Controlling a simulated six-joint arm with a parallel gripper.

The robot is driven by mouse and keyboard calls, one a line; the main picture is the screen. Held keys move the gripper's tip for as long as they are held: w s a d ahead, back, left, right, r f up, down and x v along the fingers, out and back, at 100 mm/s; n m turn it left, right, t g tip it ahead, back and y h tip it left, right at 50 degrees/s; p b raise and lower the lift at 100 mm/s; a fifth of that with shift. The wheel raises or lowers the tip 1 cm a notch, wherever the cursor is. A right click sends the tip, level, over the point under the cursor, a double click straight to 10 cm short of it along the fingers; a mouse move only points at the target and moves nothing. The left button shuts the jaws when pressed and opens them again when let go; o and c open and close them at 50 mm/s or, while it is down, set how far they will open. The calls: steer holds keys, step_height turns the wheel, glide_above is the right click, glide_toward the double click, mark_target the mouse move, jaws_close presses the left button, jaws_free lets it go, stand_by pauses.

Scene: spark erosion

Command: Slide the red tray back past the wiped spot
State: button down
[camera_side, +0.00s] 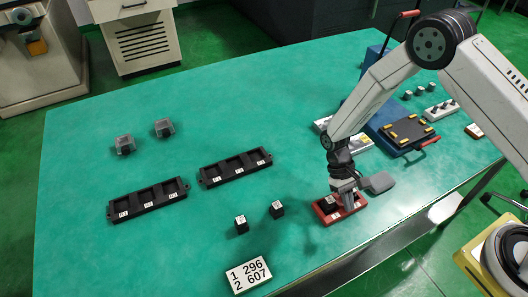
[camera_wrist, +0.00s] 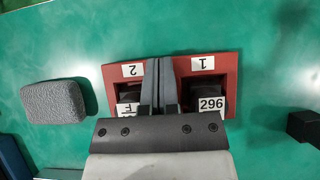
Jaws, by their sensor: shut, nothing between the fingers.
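The red tray (camera_side: 359,205) lies on the green table near its front edge. The wrist view shows the tray (camera_wrist: 232,66) with compartments labelled 1 and 2. Compartment 1 holds a black block tagged 296 (camera_wrist: 209,104); compartment 2 holds another dark block (camera_wrist: 129,95), its tag partly hidden by my gripper. My gripper (camera_wrist: 160,64) is shut and empty, its fingers over the middle of the tray between the compartments; whether they touch it I cannot tell. In the side view my gripper (camera_side: 346,203) is down at the tray. No wiped spot stands out on the table.
A grey pad (camera_side: 379,182) lies close beside the tray, also in the wrist view (camera_wrist: 53,101). Two black blocks (camera_side: 241,224) (camera_side: 277,209) stand left of the tray, near a number card (camera_side: 248,274). Black racks (camera_side: 147,201) (camera_side: 235,168) lie farther left. A dark panel (camera_side: 405,133) is behind right.

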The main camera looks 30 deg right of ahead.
steer(key=shift+w+f, duration=0.15)
steer(key=shift+w, duration=4.55)
steer(key=shift+w+f, duration=0.15)
steer(key=shift+w, duration=4.55)
steer(key=shift+r, duration=0.8)
steer(key=shift+w, duration=0.1)
steer(key=shift+w+r, duration=0.15)
steer(key=shift+r, duration=0.05)
steer(key=shift+v, duration=2.15)
step_height(320, 180, up, 7)
steer(key=shift+r, duration=0.1)
